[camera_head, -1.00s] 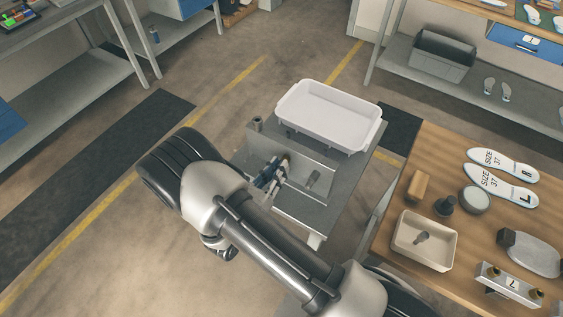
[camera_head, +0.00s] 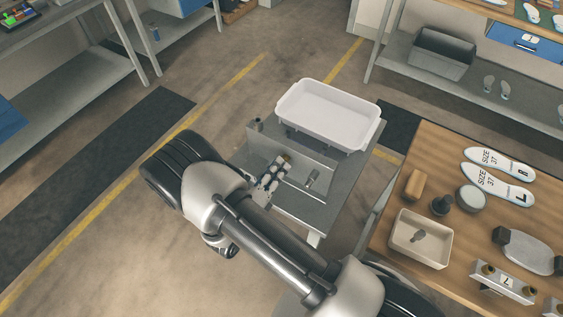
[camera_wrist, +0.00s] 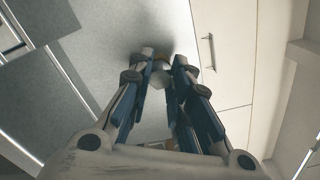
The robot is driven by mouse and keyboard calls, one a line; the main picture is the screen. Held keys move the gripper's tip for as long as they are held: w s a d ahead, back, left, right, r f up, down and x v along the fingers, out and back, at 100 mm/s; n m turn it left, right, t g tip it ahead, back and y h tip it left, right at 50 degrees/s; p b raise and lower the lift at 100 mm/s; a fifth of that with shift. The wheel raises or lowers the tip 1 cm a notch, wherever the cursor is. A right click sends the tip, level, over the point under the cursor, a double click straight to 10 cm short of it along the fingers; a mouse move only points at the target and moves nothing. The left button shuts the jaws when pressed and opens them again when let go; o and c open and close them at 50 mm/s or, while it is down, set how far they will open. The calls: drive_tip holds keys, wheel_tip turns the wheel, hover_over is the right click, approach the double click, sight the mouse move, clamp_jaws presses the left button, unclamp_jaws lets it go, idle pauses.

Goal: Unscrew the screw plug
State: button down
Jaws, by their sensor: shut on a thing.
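The screw plug (camera_head: 287,157) shows as a small brass-coloured end at the upright grey plate on the small grey table. My gripper (camera_head: 279,165) reaches it from the lower left, fingers pointing at the plate.
A white tray (camera_head: 296,120) stands on the grey table behind the plate. A small grey fitting (camera_head: 312,178) is right of my gripper. A wooden table (camera_head: 398,190) with insoles, a beige bin (camera_head: 398,246) and tools stands at the right. The floor at the left is clear.

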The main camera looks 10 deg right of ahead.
drive_tip(key=n+p, duration=0.2)
drive_tip(key=n, duration=1.6)
drive_tip(key=shift+a, duration=0.1)
drive_tip(key=c, duration=1.4)
unclamp_jaws()
drive_tip(key=shift+c, duration=0.4)
